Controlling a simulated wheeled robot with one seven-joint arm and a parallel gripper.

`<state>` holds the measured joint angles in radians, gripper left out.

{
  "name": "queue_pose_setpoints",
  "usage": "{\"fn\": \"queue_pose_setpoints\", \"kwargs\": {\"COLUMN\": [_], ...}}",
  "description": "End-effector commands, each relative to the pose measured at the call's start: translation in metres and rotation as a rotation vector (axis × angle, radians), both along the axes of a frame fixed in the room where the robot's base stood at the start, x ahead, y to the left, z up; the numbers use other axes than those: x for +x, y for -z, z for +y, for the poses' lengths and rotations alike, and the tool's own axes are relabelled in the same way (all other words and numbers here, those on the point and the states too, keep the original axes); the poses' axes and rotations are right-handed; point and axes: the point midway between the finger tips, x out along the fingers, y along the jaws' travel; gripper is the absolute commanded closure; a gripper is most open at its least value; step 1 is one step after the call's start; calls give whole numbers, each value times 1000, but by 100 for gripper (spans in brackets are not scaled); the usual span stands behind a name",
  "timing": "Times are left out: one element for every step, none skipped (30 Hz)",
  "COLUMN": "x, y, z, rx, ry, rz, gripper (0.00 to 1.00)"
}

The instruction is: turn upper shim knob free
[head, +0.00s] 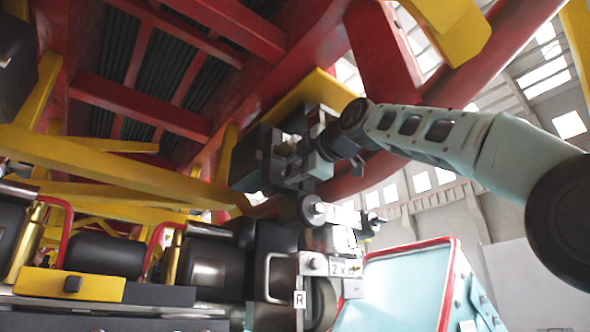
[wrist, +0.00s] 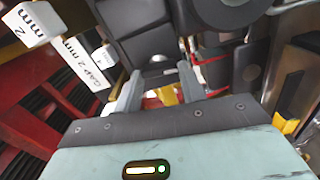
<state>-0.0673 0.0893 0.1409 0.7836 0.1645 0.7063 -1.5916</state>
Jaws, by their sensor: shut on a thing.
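My gripper (head: 291,148) is up against the dark bracket block (head: 246,160) under the red track frame. In the wrist view its two grey fingers (wrist: 158,78) stand apart on either side of a dark grey knob (wrist: 157,60), which I take to be the upper shim knob, and are shut on it. The wrist and dark parts mostly hide the knob in the head view. How far it is turned cannot be told. A white tag reading "GAP 2 mm" (wrist: 78,58) and another "mm" tag (wrist: 32,24) are at the left of the wrist view.
Yellow beams (head: 110,165) and red girders (head: 140,105) crowd the left and above. A pale blue bin with a red rim (head: 400,290) stands lower right.

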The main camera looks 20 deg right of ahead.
Motion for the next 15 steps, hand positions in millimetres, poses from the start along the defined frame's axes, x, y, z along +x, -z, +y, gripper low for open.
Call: {"fn": "queue_pose_setpoints", "kwargs": {"x": [1, 1, 1, 1, 1, 1, 1, 1, 1, 1, 1, 1, 1, 1, 1], "y": [2, 2, 2, 2, 2, 2, 2, 2, 2, 2, 2, 2, 2, 2, 2], "z": [0, 0, 0, 0, 0, 0, 0, 0, 0, 0, 0, 0, 0, 0, 0], "rx": [-27, -41, -59, -71, -82, -96, -104, -112, -122, -127, -131, -137, -140, -143, -146], "ry": [1, 1, 1, 1, 1, 1, 1, 1, 1, 1, 1, 1, 1, 1, 1], "rz": [-5, -10, -16, -20, -23, -28, -30, -33, -36, -39, -39, -41, -42, -43, -44], "gripper": [83, 83, 83, 83, 83, 83, 83, 83, 83, 83, 83, 83, 83, 83, 83]}}
